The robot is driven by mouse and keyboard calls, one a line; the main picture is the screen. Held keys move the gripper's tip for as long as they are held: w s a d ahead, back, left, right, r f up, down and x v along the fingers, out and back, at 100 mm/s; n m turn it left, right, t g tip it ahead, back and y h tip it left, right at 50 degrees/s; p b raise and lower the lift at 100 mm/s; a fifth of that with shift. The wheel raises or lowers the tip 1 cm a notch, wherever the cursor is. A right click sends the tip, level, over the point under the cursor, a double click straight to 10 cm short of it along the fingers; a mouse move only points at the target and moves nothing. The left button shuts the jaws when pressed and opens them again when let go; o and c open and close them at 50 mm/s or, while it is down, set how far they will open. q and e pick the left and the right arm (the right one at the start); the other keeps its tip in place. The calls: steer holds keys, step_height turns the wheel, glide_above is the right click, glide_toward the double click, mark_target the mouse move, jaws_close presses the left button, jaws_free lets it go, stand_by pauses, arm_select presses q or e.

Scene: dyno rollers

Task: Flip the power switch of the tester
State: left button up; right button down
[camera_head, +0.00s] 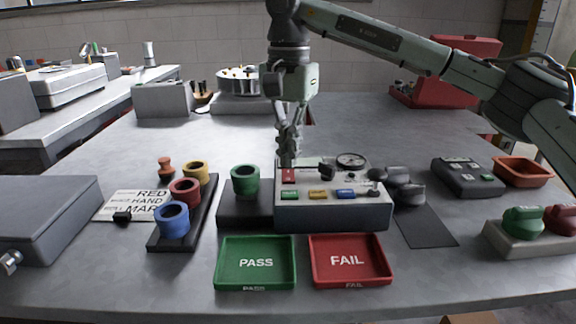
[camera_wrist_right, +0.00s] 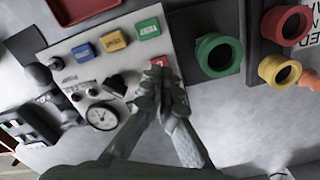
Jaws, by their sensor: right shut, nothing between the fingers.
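The tester (camera_head: 330,215) is a grey box in the middle of the table, with a round dial gauge (camera_head: 351,160) and green, yellow and blue labelled blocks on its front. A red switch (camera_head: 289,175) sits at the back left of its top; in the right wrist view the red switch (camera_wrist_right: 159,63) is partly hidden by the fingertips. My right gripper (camera_head: 287,160) points down, shut and empty, with its tips at or just above the red switch. I cannot tell whether they touch. The right gripper (camera_wrist_right: 160,75) also shows in the wrist view. My left gripper is not in view.
A green PASS tray (camera_head: 256,284) and a red FAIL tray (camera_head: 350,281) lie in front. Green, red, yellow and blue rings stand to the left, near a grey case (camera_head: 45,215). A dark device (camera_head: 467,176) and green and red knobs stand right.

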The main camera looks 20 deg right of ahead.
mark_target(289, 178)
steer(key=shift+r+p, duration=0.5)
steer(key=shift+r, duration=0.4)
steer(key=shift+r+p, duration=0.5)
steer(key=shift+r, duration=0.7)
